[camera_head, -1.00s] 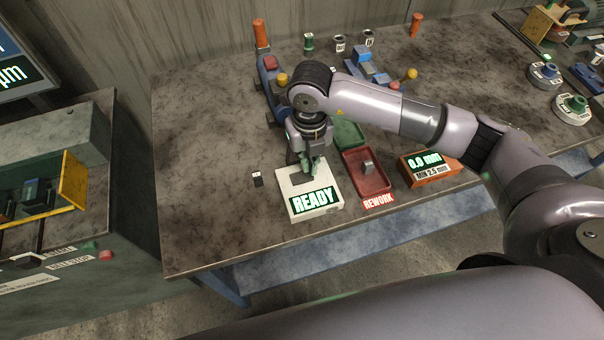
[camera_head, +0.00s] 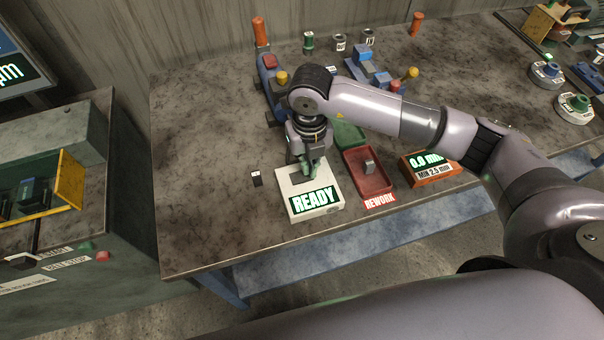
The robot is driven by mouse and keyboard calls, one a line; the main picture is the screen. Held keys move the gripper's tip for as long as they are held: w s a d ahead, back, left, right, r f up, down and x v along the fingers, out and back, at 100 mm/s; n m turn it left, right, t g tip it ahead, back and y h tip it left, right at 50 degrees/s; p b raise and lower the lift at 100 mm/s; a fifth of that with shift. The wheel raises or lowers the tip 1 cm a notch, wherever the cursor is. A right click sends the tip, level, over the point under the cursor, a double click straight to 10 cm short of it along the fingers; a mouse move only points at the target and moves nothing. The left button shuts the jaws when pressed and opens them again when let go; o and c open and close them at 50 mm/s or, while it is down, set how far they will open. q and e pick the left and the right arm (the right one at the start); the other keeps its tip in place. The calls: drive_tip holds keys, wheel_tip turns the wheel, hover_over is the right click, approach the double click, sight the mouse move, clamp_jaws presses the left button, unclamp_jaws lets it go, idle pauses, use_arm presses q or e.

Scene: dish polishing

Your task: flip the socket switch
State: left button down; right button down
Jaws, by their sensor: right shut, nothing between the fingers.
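My right gripper (camera_head: 309,168) points down at the back part of the white box with the green READY display (camera_head: 313,200). Its fingers are shut with nothing seen between them, and I cannot tell whether they touch the box. No part is clearly readable as the socket switch. A small black-and-white piece (camera_head: 256,179) lies on the table just left of the white box. Whether it is a switch I cannot tell. The gripper hides part of the box's top. My left gripper is not in view.
A red REWORK tray (camera_head: 380,183) holding a grey part stands right of the box, with a green tray (camera_head: 349,134) behind it. An orange gauge (camera_head: 432,172) is further right. A blue fixture (camera_head: 272,90) stands behind the gripper. The table's left side is clear.

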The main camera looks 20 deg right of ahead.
drive_tip(key=shift+f+b, duration=0.4)
drive_tip(key=shift+f, duration=0.1)
drive_tip(key=shift+r, duration=0.1)
drive_tip(key=shift+r+p, duration=2)
drive_tip(key=shift+r, duration=1.45)
drive_tip(key=shift+a, duration=0.1)
